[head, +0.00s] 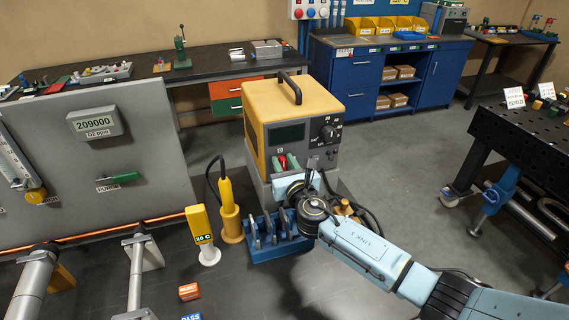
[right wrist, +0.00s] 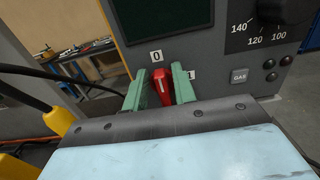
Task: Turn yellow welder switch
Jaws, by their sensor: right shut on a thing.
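The yellow welder (head: 292,104) stands in the middle of the head view, with a dark screen, a dial (head: 328,133) and a black top handle. Its red switch (right wrist: 162,87) shows in the right wrist view between the marks 0 and 1, tilted slightly toward the 0. My right gripper (right wrist: 161,84) has its green fingers on both sides of the switch and is shut on it. In the head view the right gripper (head: 287,163) reaches the welder's front, and its wrist hides part of the lower front. My left gripper is not in view.
A blue rack (head: 272,249) with metal pieces stands below the welder's front. A yellow torch (head: 229,208) and a yellow meter (head: 201,228) stand left of it. A grey panel (head: 75,170) fills the left. A black perforated table (head: 530,135) stands at right.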

